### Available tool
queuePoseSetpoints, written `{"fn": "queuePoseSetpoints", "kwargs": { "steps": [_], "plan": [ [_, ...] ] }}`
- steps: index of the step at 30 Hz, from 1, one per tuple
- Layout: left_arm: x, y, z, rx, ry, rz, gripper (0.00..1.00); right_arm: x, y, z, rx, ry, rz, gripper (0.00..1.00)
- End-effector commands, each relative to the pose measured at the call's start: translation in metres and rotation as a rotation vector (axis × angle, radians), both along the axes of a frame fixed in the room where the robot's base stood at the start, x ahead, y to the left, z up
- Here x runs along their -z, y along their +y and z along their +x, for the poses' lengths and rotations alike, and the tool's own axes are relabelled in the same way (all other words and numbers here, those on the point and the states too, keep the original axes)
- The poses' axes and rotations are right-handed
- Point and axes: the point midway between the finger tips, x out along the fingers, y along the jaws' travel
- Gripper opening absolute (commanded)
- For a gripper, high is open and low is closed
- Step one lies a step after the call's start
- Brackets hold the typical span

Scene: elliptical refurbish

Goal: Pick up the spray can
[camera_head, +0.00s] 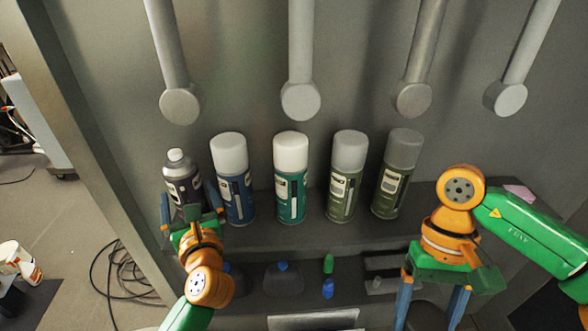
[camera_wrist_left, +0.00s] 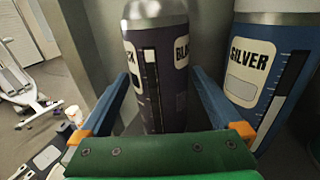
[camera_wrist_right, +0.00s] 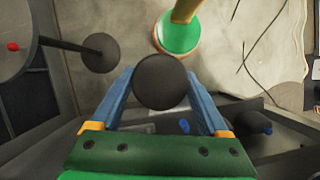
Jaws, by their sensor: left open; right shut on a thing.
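A dark purple spray can (camera_head: 183,186) with a grey top stands at the left end of a row of spray cans on the shelf. My left gripper (camera_head: 190,208) is open, with its fingers to either side of this can. The left wrist view shows the can (camera_wrist_left: 161,95) upright between the fingers, its label partly reading "BLACK". A blue can labelled "SILVER" (camera_wrist_left: 270,60) stands close beside the right finger; it also shows in the head view (camera_head: 237,190). My right gripper (camera_wrist_right: 160,85) points down at the right and is shut on a dark round thing (camera_wrist_right: 161,82).
A teal can (camera_head: 291,190) and two olive cans (camera_head: 345,185) (camera_head: 393,185) continue the row to the right. Several grey rods with round ends (camera_head: 301,100) hang above. A lower shelf holds small bottles (camera_head: 284,278). A cable (camera_head: 120,270) lies on the floor at left.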

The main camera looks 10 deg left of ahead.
Motion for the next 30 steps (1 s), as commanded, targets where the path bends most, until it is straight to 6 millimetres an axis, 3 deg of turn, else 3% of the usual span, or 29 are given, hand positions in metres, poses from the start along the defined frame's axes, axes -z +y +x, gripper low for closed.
{"fn": "queuePoseSetpoints", "kwargs": {
  "steps": [9, 18, 30],
  "plan": [
    [0.002, 0.007, 0.010, 0.000, 0.000, -0.001, 0.97, -0.002, 0.000, 0.000, 0.000, 0.000, 0.000, 0.34],
    [0.002, 0.007, 0.009, 0.000, 0.001, -0.001, 0.16, -0.002, 0.000, 0.000, 0.000, 0.000, 0.000, 0.34],
    [-0.009, 0.001, 0.012, -0.002, -0.002, -0.001, 0.15, -0.012, 0.000, 0.000, 0.000, 0.000, 0.000, 0.34]
  ]
}}
